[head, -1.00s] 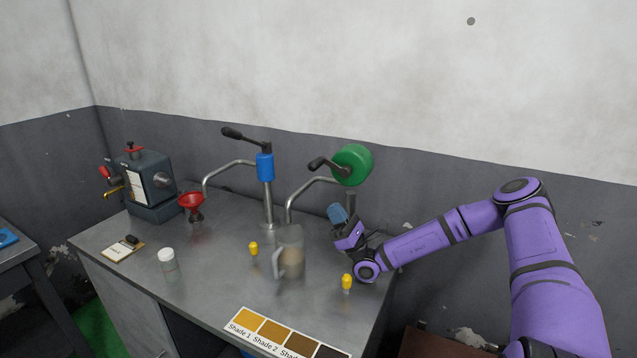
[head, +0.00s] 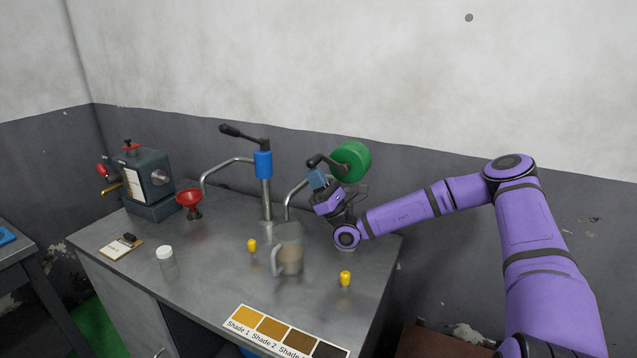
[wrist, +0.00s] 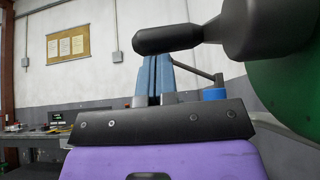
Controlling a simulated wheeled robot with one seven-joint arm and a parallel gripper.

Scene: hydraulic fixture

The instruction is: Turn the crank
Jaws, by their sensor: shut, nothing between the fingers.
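The crank is a dark handle (head: 315,160) on a green round wheel (head: 351,161), mounted on a bent metal pipe at the back right of the bench. In the wrist view the black handle (wrist: 168,38) spans the top right, with the green wheel (wrist: 288,92) at the right edge. My gripper (head: 318,178) has blue fingers and is shut and empty, just below the handle in the head view. In the wrist view its blue fingers (wrist: 154,76) stand upright behind and below the handle. I cannot tell whether they touch it.
A blue-collared pump (head: 263,164) with its own lever stands left of the crank. A clear jug (head: 288,250), yellow pegs (head: 345,279) and a white-capped jar (head: 166,262) stand on the bench. A shade card (head: 270,328) lies at the front edge.

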